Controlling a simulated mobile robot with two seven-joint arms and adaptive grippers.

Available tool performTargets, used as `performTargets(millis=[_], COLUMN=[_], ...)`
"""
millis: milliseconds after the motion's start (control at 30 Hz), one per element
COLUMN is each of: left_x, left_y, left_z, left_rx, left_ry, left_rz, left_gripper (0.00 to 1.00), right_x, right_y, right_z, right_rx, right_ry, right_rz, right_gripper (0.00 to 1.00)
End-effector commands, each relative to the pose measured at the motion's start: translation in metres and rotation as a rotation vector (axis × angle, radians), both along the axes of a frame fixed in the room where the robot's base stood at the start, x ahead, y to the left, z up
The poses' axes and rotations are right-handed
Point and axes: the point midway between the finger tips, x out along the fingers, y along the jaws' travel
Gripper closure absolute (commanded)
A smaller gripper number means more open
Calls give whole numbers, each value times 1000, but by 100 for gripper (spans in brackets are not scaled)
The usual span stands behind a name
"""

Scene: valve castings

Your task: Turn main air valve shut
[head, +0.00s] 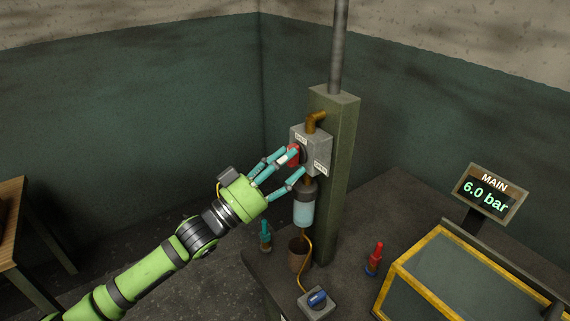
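The main air valve is a grey box (318,152) on a green post, with small white labels and a red handle (293,156) on its left face. My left gripper (297,163) is at the valve, its teal fingers spread on either side of the handle's lower part. The fingers partly hide the handle, and I cannot tell whether they touch it. A display marked MAIN (490,194) reads 6.0 bar. My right gripper is not in view.
The green post (339,180) rises from a dark bench (395,205). Below the valve hang a clear bowl (304,208) and a yellow hose. A blue-knobbed box (317,302), a red-topped item (375,259) and a yellow-edged case (440,270) stand on the bench.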

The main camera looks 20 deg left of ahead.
Motion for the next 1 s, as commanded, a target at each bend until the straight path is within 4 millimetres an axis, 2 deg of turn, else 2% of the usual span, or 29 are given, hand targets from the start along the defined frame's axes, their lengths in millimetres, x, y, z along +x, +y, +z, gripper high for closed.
performTargets(millis=[367,800,1000], left_x=[-6,-64,-81], left_y=[5,49,63], left_z=[-7,-37,-45], left_rx=[4,5,3], left_ry=[5,7,4], left_rz=[2,1,1], left_gripper=[48,48,48], right_x=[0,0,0], right_y=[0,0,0], right_z=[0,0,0], right_rx=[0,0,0], right_ry=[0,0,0], right_rz=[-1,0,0], right_gripper=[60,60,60])
